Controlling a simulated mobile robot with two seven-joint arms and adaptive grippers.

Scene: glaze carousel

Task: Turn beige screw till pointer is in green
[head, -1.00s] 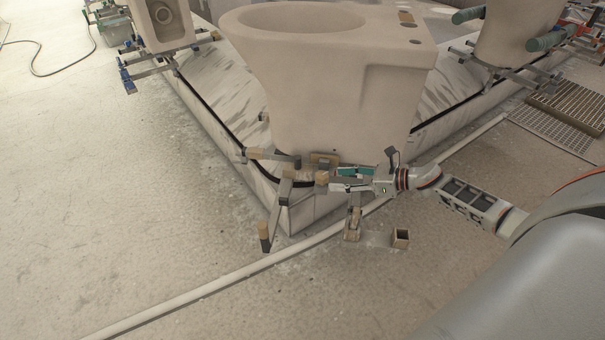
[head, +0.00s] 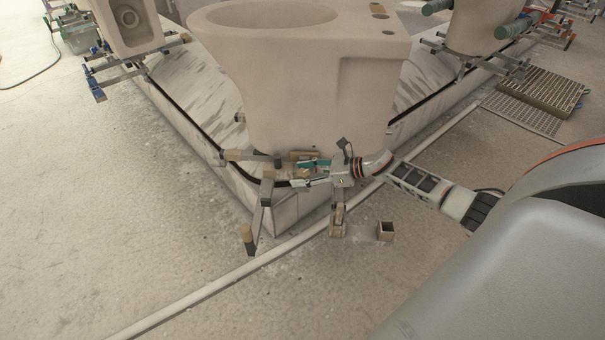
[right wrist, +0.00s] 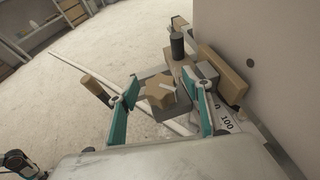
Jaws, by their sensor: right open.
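In the right wrist view, the beige screw (right wrist: 160,95) is a star-shaped knob between the teal fingers of my right gripper (right wrist: 162,80). The fingers are open, one on each side of the knob; I cannot tell whether either touches it. A white card marked 100 (right wrist: 228,122) lies partly hidden behind the right finger. I cannot make out the pointer or a green zone clearly. In the head view, my right gripper (head: 304,172) is at the low fixture by the foot of the big beige ceramic piece (head: 320,90). My left gripper is not in view.
Wooden-tipped fixture arms (head: 262,205) stand close to the left of the gripper. A pale pipe (head: 200,295) runs along the floor.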

